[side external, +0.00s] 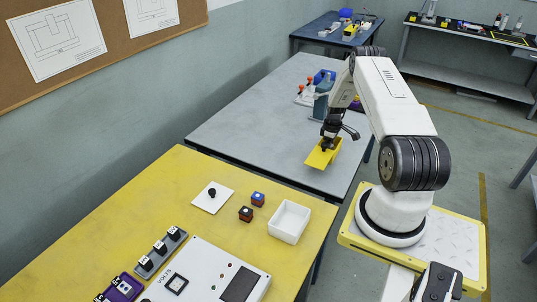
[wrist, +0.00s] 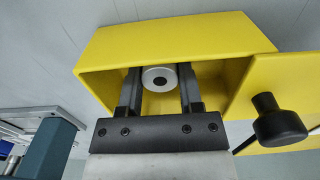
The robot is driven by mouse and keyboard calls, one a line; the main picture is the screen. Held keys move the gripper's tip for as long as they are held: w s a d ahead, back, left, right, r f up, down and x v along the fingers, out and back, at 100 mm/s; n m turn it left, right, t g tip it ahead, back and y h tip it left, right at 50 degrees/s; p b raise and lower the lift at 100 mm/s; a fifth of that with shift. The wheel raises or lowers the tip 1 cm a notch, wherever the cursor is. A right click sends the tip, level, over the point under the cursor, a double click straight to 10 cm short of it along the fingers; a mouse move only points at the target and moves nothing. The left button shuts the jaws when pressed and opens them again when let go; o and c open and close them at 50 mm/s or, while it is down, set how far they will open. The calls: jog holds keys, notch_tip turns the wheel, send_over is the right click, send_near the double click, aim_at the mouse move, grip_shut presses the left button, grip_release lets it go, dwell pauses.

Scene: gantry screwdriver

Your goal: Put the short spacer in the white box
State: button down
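My gripper (wrist: 160,78) points down into a yellow box (wrist: 95,72) with an open side. The spacer's length is hidden. In the side view my gripper (side external: 328,138) is at the yellow box (side external: 320,160) on the grey table. The white box (side external: 289,222), open on top and looking empty, stands on the yellow table at the front.
A yellow panel (wrist: 285,90) with a black knob (wrist: 277,118) is beside the box opening. A blue-grey device (side external: 321,104) stands behind my gripper.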

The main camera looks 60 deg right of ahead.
jog(key=shift+r, duration=0.25)
jog(key=shift+r, duration=3.25)
jog(key=shift+r, duration=0.15)
jog(key=shift+r, duration=0.65)
jog(key=w+a+r, duration=0.1)
jog(key=w+a, duration=0.1)
jog(key=a, duration=0.8)
jog(key=w+a+r, duration=0.2)
jog(key=w+a, duration=0.1)
jog(key=a, duration=0.7)
jog(key=s+a+r, duration=0.1)
jog(key=s+a, duration=0.3)
jog(key=a, duration=0.5)
jog(key=s+a, duration=0.3)
jog(key=a, duration=0.6)
jog(key=shift+d+f, duration=0.2)
jog(key=shift+f, duration=1.1)
jog(key=shift+d+f, duration=0.15)
jog(key=shift+f, duration=1.1)
